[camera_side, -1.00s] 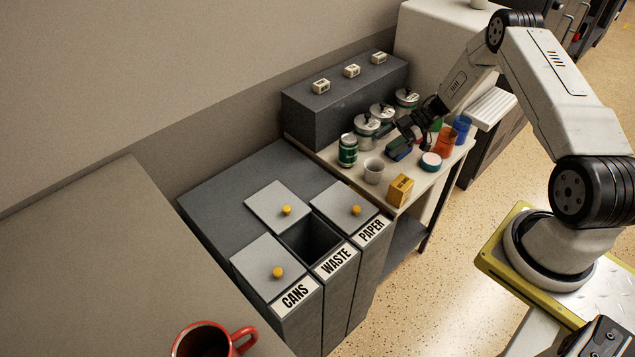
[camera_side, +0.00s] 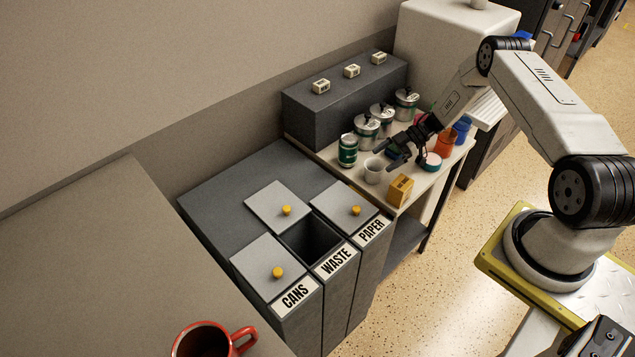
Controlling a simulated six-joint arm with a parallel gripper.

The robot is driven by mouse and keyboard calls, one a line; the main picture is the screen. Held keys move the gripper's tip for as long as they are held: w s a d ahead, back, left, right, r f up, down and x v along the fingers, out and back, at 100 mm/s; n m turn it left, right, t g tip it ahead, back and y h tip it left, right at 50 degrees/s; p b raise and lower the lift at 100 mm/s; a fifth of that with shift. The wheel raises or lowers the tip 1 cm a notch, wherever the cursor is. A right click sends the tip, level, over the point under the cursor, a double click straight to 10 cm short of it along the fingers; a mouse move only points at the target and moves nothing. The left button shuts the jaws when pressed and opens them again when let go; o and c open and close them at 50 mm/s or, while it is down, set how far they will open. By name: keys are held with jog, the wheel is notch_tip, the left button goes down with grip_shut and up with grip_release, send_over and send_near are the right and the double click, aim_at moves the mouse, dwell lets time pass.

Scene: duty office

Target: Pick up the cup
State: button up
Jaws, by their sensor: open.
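A small pale cup (camera_side: 373,174) stands upright on the small table (camera_side: 425,182), near its left front part. My gripper (camera_side: 385,158) is open, with its fingers pointing down and left just above and to the right of the cup's rim. I cannot tell whether a finger touches the cup. No object shows between the fingers. A red mug (camera_side: 203,341) stands in the bottom foreground, far from my gripper and partly cut off.
A green can (camera_side: 347,150) stands close left of the cup, and a yellow box (camera_side: 400,189) close right in front. Lidded canisters (camera_side: 366,127) stand behind. An orange cup (camera_side: 445,145) and a blue cup (camera_side: 461,128) are at the right. The waste bin (camera_side: 313,241) is open.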

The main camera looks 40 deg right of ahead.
aim_at(367, 171)
jog(key=shift+x, duration=1.6)
jog(key=shift+d, duration=0.1)
jog(key=c, duration=1)
